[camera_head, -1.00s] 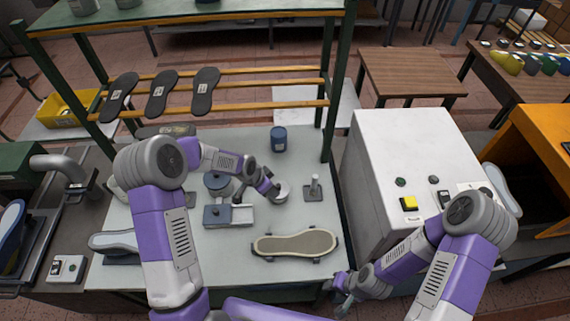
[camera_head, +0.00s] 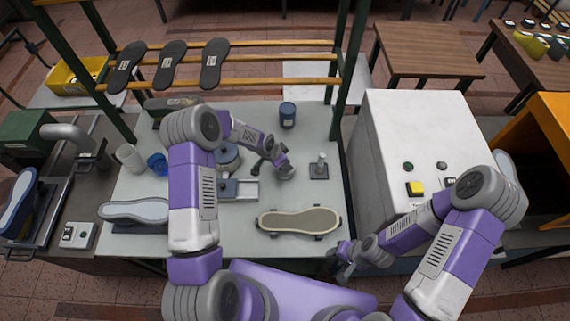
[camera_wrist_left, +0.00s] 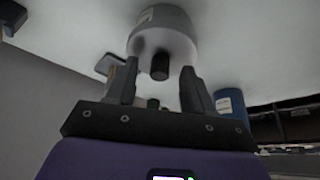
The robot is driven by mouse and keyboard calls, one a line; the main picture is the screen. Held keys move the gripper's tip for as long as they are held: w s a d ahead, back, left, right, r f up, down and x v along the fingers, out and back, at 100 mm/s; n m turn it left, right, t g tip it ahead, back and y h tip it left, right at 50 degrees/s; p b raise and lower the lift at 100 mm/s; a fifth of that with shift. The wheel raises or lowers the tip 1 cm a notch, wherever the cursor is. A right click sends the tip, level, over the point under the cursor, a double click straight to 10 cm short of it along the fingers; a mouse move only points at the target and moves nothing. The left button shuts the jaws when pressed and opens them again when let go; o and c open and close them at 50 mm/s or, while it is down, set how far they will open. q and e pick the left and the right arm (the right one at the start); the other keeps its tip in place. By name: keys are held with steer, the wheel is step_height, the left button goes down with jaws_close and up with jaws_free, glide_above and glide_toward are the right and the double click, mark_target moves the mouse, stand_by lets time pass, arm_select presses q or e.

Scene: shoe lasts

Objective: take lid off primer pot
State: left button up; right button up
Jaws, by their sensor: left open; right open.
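The primer pot, seemingly the small pale pot (camera_head: 286,173), stands on the workbench, right of my left gripper in the head view. In the left wrist view it is a pale round pot (camera_wrist_left: 165,22) with a dark knob (camera_wrist_left: 160,66) on the side facing me. My left gripper (camera_wrist_left: 159,77) is open, its fingertips either side of the knob with a gap. In the head view my left gripper (camera_head: 278,158) partly covers the pot. My right gripper (camera_head: 345,262) is open and empty beyond the bench's front right corner, away from the pot.
A blue can (camera_head: 287,115) stands behind the pot. A small stand with an upright post (camera_head: 319,167) is to the right. A white cabinet (camera_head: 400,130) stands right of the bench.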

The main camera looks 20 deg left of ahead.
arm_select(q)
steer(key=shift+c, duration=0.3)
jaws_close()
